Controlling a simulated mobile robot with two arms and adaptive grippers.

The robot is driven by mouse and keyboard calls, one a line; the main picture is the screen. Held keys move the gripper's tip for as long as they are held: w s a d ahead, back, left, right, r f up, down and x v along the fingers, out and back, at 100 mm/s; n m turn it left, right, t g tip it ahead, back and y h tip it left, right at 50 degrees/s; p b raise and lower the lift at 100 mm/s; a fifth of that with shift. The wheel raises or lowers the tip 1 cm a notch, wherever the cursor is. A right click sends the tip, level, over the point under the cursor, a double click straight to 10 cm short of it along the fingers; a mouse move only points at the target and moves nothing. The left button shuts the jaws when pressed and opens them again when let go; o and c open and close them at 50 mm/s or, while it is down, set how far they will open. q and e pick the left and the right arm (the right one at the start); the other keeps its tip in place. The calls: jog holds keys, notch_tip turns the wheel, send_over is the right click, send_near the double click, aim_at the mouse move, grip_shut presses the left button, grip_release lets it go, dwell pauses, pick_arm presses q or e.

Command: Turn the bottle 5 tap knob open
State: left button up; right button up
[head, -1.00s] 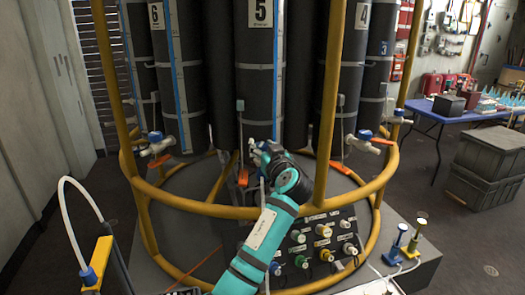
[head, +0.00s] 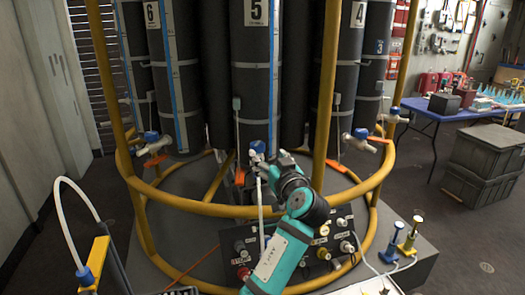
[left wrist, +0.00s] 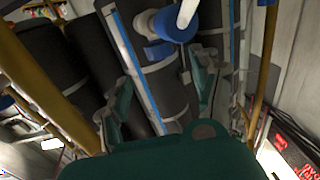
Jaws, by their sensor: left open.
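Bottle 5 (head: 254,75) is a tall dark cylinder with a blue stripe, upright in the middle of the rack. Its tap has a blue knob (head: 257,147) at the bottle's lower end. The blue knob also shows at the top of the left wrist view (left wrist: 176,24), with a white part beside it. My left gripper (head: 264,162) is just below and right of the knob in the head view. Its two teal fingers (left wrist: 163,85) stand apart in the left wrist view, with the bottle's side beyond them and nothing held. Whether a finger touches the tap I cannot tell. My right gripper is out of view.
A yellow tubular frame (head: 320,125) rings the bottles. Bottles 6 (head: 175,80) and 4 (head: 348,70) stand either side, with similar taps. A sloped panel of coloured knobs (head: 323,253) is below. A white hose (head: 75,215) arches at left. A blue table (head: 445,115) stands at right.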

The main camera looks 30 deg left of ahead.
pick_arm(q)
jog(key=v, duration=0.3)
jog(key=shift+s+d, duration=0.3)
